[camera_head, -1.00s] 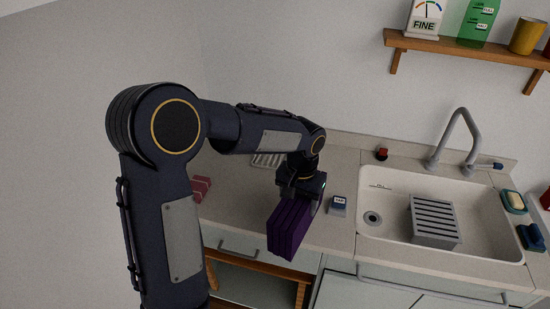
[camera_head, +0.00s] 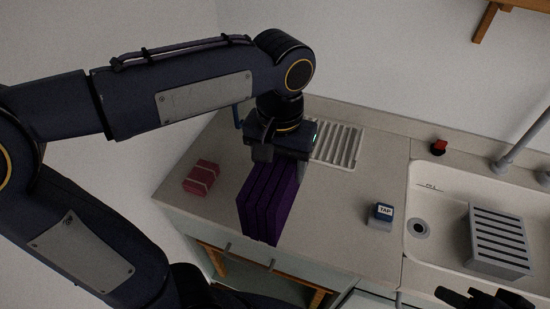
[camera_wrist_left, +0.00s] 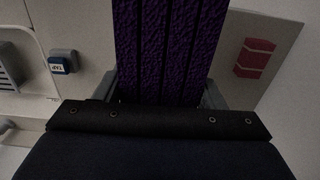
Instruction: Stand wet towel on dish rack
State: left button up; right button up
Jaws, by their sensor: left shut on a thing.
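The purple folded towel (camera_head: 266,205) hangs upright in thick folds from my left gripper (camera_head: 277,156), which is shut on its top edge. It is over the front part of the counter; I cannot tell whether its lower edge touches. In the left wrist view the towel (camera_wrist_left: 170,45) runs up between the fingers of the left gripper (camera_wrist_left: 160,92). A white slatted rack (camera_head: 338,146) lies on the counter behind the gripper, partly hidden by it. A grey slatted box (camera_head: 496,240) stands in the sink. My right gripper (camera_head: 485,298) shows dark at the bottom right, partly cut off.
A pink banded bundle (camera_head: 201,176) lies left on the counter (camera_head: 335,235). A small block labelled TAP (camera_head: 381,216) stands between towel and sink (camera_head: 415,265). A red knob (camera_head: 439,147) and the faucet (camera_head: 515,155) are behind the sink. A wall shelf (camera_head: 490,20) is upper right.

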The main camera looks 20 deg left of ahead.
pick_arm(q)
jog(key=w, duration=0.1)
jog(key=w+a+f, duration=0.1)
jog(key=w, duration=0.1)
jog(key=w+a+f, duration=0.1)
jog(key=shift+w, duration=0.15)
jog(key=w+f, duration=0.1)
jog(key=w+a+f, duration=0.1)
jog(key=f, duration=0.1)
jog(key=w+f, duration=0.2)
jog(key=shift+a+f+p, duration=0.15)
jog(key=shift+a+p, duration=0.15)
jog(key=shift+a, duration=0.1)
jog(key=f, duration=0.4)
jog(key=shift+w+a, duration=0.15)
jog(key=shift+w, duration=0.2)
jog(key=shift+f, duration=0.1)
jog(key=o, duration=1.1)
